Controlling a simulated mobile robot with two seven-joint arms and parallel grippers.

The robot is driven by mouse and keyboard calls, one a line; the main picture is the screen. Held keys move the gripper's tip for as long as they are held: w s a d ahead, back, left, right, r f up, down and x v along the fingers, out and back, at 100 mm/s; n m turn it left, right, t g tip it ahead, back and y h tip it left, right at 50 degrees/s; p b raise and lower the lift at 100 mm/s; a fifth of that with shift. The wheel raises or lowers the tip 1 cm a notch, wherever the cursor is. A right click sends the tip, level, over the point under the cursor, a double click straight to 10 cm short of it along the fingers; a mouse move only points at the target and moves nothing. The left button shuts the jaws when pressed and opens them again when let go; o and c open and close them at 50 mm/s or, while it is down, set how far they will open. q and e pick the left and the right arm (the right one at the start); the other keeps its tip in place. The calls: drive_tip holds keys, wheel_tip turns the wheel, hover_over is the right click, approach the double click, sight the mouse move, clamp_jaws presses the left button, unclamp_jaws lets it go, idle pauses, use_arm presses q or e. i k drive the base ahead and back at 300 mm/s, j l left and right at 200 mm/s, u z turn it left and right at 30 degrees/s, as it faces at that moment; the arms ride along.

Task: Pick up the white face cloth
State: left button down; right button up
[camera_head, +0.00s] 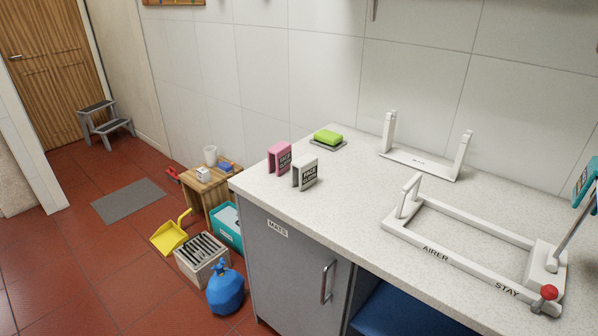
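The white face cloth (305,175) stands folded on the speckled worktop (345,212), near its left front edge. A dark label with pale lettering shows on its front; I can read "FACE" and the lower line is too small to read. A pink folded cloth (279,158) with a similar label stands just to its left and slightly behind, with a small gap between them. Neither of my grippers shows in the head view, and nothing is holding the white cloth.
A green sponge (328,137) lies on a grey dish behind the cloths. A white frame lettered "AIRER STAY" (458,262) and a two-post white stand (420,162) occupy the right. Open worktop lies right of the cloth. A blue container (225,290) stands on the floor.

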sight(304, 169)
drive_tip(key=i+j+z, duration=0.1)
drive_tip(key=z, duration=0.55)
drive_tip(key=i+j+z, duration=0.1)
drive_tip(key=j+z, duration=0.15)
drive_tip(key=j, duration=0.2)
drive_tip(key=j+z, duration=0.25)
drive_tip(key=j, duration=0.25)
drive_tip(key=i+j+z, duration=0.1)
drive_tip(key=j, duration=0.85)
drive_tip(key=i+j+z, duration=0.1)
drive_tip(key=j, duration=0.8)
